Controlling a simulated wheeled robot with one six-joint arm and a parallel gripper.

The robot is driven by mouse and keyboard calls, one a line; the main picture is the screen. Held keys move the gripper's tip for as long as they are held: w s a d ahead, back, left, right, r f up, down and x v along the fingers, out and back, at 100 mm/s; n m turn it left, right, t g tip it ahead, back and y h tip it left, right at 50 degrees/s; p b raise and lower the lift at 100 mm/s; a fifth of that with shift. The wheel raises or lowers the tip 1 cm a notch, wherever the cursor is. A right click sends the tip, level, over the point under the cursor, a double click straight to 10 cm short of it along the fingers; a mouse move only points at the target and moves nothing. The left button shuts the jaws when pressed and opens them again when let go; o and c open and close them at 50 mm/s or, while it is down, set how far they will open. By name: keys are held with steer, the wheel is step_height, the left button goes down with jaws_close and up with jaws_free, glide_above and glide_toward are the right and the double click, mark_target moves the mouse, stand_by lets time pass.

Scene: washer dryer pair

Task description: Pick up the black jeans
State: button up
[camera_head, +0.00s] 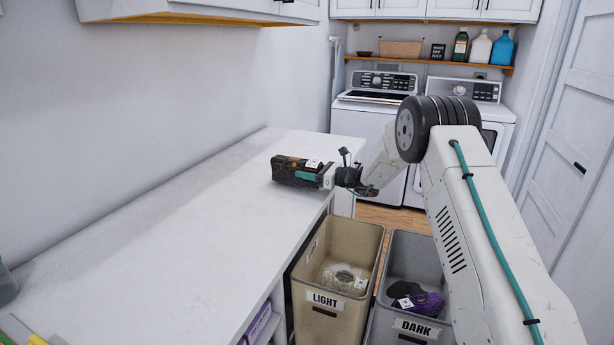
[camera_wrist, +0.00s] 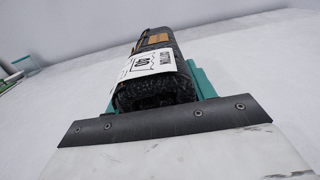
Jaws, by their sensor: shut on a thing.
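The black jeans (camera_head: 290,168) are a dark folded bundle with a brown patch and a white tag, at the right edge of the white counter. In the wrist view the bundle (camera_wrist: 150,92) points away from me, and its tag reads COTTON 40. My gripper (camera_head: 308,175) is shut on the near end of the bundle. A teal finger shows along its side in both views. I cannot tell whether the bundle rests on the counter or is just above it.
The long white counter (camera_head: 170,235) is mostly clear. Below its edge stand a beige LIGHT bin (camera_head: 328,318) with pale cloth and a grey DARK bin (camera_head: 437,262) with dark and purple cloth. A washer and dryer (camera_head: 362,128) stand behind, under a shelf of bottles.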

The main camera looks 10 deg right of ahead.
steer(key=shift+s+r, duration=0.25)
steer(key=shift+r, duration=0.8)
steer(key=s+a+r, duration=0.1)
steer(key=s, duration=1.4)
steer(key=shift+s+a+r, duration=0.15)
steer(key=shift+s+a, duration=0.05)
